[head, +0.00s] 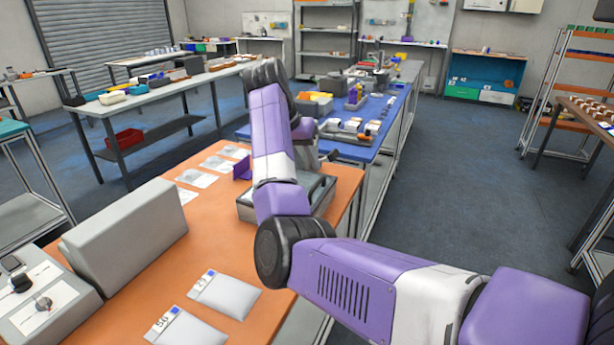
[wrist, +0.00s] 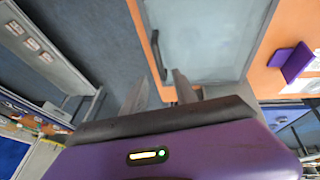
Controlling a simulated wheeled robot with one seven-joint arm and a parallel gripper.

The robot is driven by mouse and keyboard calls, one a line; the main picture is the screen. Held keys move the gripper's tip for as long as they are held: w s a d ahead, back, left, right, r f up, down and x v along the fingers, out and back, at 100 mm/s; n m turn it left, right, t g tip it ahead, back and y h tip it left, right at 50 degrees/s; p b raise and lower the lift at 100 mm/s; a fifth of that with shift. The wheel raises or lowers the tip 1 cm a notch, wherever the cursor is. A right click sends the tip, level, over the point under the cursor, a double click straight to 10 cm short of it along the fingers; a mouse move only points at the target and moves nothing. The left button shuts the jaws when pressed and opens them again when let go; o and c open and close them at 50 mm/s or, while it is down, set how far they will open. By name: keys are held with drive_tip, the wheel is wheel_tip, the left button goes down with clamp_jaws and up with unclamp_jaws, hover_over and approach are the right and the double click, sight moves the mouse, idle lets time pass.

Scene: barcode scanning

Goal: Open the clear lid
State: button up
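A grey box with a clear, pale lid stands on the orange table; its lid (wrist: 205,35) fills the upper middle of the wrist view. A dark bar handle (wrist: 157,52) runs along the lid's left edge there. In the head view the box (head: 262,212) is partly hidden behind my arm. My gripper (wrist: 160,82) is open, with its two fingers apart at the near end of the handle. In the picture the handle's end lies between the fingertips; I cannot tell whether they touch it. The lid looks shut and flat on the box.
A purple holder (wrist: 292,62) stands beside the box, with white packets (head: 195,178) behind it. A large grey block (head: 125,235) and two labelled packets (head: 225,295) lie nearer on the orange table (head: 190,262). A blue table (head: 350,150) stands beyond; the floor (head: 450,190) on the right is clear.

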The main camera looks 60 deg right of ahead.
sight(317, 183)
drive_tip(key=shift+p+x, duration=0.35)
drive_tip(key=shift+x, duration=3.1)
clamp_jaws()
